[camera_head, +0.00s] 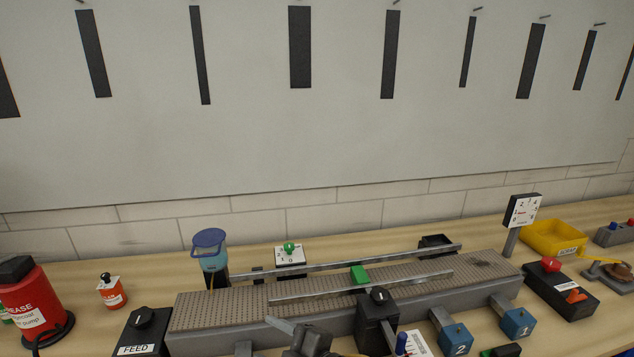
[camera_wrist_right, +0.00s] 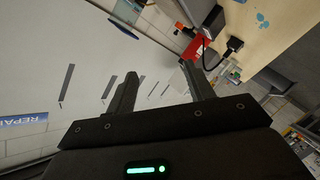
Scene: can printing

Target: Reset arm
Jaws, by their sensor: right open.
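My right gripper (camera_wrist_right: 160,85) shows in the right wrist view. Its two dark fingers are spread apart with nothing between them, and they touch nothing that I can see. Beyond the fingers are the pale wall panel and a tilted stretch of wooden table (camera_wrist_right: 262,30). My left gripper cannot be made out in either view. A grey, pointed part on a dark body (camera_head: 305,338) shows at the bottom edge of the head view; I cannot tell what it is.
A conveyor (camera_head: 215,312) with metal rails crosses the bench and carries a green block (camera_head: 359,273). Around it stand a black FEED box (camera_head: 140,335), red bottle (camera_head: 28,300), blue-lidded container (camera_head: 210,255), blue blocks (camera_head: 518,322), dial post (camera_head: 522,211) and yellow bin (camera_head: 553,238).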

